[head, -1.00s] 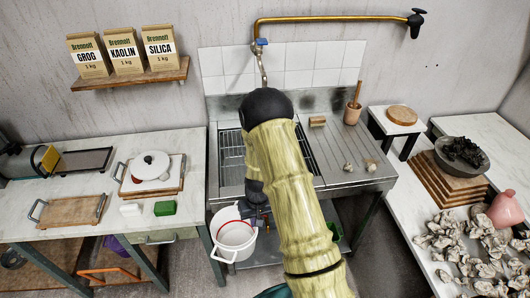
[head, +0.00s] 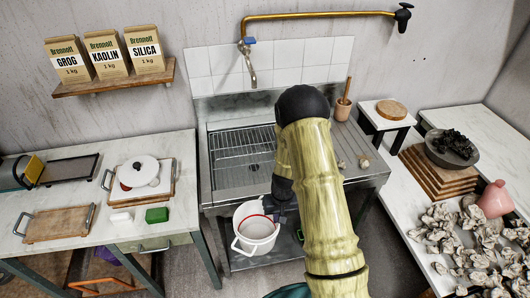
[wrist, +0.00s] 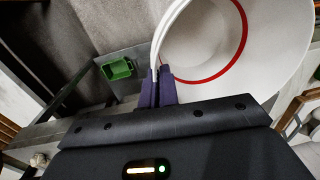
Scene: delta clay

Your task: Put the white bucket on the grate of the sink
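The white bucket (head: 254,232) has a red ring inside and hangs in front of the sink's front edge, below the level of the counter. My gripper (head: 277,212) is at the right side of its rim. In the wrist view, the purple fingers of my gripper (wrist: 157,88) are closed together at the rim and handle of the white bucket (wrist: 225,45). The grate (head: 240,145) lies in the metal sink (head: 206,185) and looks empty. My arm hides part of the sink's right side.
A brass tap (head: 251,62) hangs over the back of the sink. A table with a white pot (head: 140,172) and a green block (head: 157,215) stands at left. A wooden mortar (head: 342,108) and small lumps are on the drainboard. A green box (wrist: 117,68) sits low down.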

